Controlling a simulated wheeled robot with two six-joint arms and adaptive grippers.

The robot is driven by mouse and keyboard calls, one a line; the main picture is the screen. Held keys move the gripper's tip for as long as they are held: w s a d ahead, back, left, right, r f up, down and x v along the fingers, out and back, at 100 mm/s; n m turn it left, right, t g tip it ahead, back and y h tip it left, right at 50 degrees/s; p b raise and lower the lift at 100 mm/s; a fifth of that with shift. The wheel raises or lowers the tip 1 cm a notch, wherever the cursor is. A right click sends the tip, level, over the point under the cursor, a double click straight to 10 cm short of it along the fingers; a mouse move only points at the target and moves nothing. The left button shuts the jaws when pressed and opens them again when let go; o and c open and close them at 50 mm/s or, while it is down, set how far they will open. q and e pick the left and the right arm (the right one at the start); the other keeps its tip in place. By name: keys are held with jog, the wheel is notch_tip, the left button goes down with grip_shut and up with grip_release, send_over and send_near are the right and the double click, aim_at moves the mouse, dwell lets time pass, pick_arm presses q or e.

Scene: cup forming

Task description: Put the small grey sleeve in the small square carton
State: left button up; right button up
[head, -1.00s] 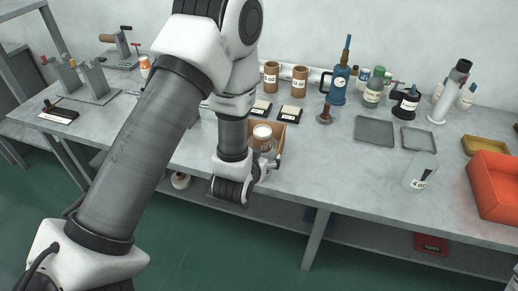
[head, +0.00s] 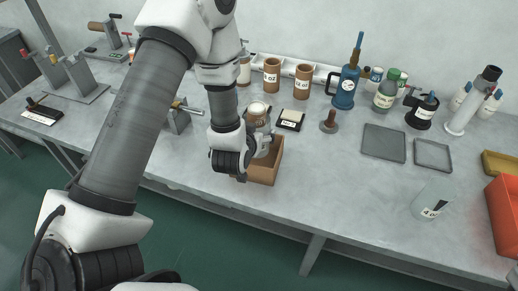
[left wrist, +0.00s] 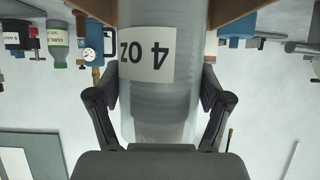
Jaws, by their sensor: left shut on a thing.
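A translucent grey sleeve with a white "4 OZ" label (left wrist: 160,110) stands between the two fingers of my left gripper (left wrist: 160,118), which is shut on it. In the head view the sleeve (head: 264,147) is upright over the small square brown carton (head: 263,174). The carton's edges also flank the sleeve at the top of the left wrist view (left wrist: 233,10). How far the sleeve's lower end is inside the carton is hidden. My left gripper (head: 257,152) is at the carton's left side in the head view. My right gripper is not in view.
Another clear "4 oz" sleeve (head: 432,203) stands at the right. Grey trays (head: 384,143) and a red bin (head: 504,212) lie right.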

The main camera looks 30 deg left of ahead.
pick_arm(q)
notch_tip(320, 180, down, 7)
jog(key=shift+r+p, duration=0.15)
jog(key=shift+p, duration=0.35)
jog(key=shift+s, duration=0.1)
jog(key=shift+d, duration=0.1)
jog(key=shift+b, duration=0.3)
jog(key=o, duration=0.8)
jog(key=shift+o, duration=0.2)
